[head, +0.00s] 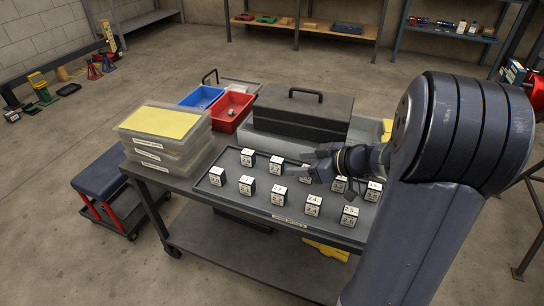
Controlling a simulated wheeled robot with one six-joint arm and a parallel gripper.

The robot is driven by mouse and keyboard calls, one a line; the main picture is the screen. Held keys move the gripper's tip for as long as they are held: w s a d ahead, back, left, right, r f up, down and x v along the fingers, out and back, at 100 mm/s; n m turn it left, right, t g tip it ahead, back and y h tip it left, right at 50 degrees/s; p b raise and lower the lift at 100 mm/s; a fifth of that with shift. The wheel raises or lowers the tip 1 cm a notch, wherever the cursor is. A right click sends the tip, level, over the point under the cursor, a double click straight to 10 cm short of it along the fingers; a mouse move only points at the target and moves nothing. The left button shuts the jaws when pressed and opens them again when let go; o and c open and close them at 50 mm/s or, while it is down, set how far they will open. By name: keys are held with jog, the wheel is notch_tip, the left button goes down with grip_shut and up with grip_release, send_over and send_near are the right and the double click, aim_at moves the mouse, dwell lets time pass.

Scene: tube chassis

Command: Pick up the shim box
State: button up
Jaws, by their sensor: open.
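Several small black-and-white boxes with printed labels stand upright in two rows on a dark shallow tray (226,190). They include a front-row box (246,185), a back-row box (275,165) and a box at the front right (349,216). I cannot tell which one is the shim box; most labels are too small to read. My gripper (314,163) is open and empty, reaching in from the right over the back row. A box (306,174) stands just below its tips and is partly hidden. My arm also covers part of the back row at right.
The tray lies on a dark cart (170,185). Stacked clear cases with a yellow top (160,123) stand at left. A blue bin (200,97), a red bin (232,108) and a grey toolbox (300,113) stand behind. A blue-topped stool (103,172) is beside the cart.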

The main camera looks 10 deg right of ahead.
aim_at(280, 161)
jog(key=shift+w+a+f, duration=0.1)
jog(key=shift+w+f, duration=0.05)
jog(key=shift+w, duration=0.15)
jog(key=b+x, duration=0.1)
jog(key=x, duration=0.3)
jog(key=shift+w+a+f, duration=0.1)
jog(key=shift+w+a, duration=0.1)
jog(key=x, duration=0.6)
jog(key=shift+w+d+b, duration=0.15)
jog(key=shift+w+b, duration=0.05)
jog(key=shift+b, duration=0.1)
jog(key=shift+c, duration=0.5)
jog(key=c, duration=1.1)
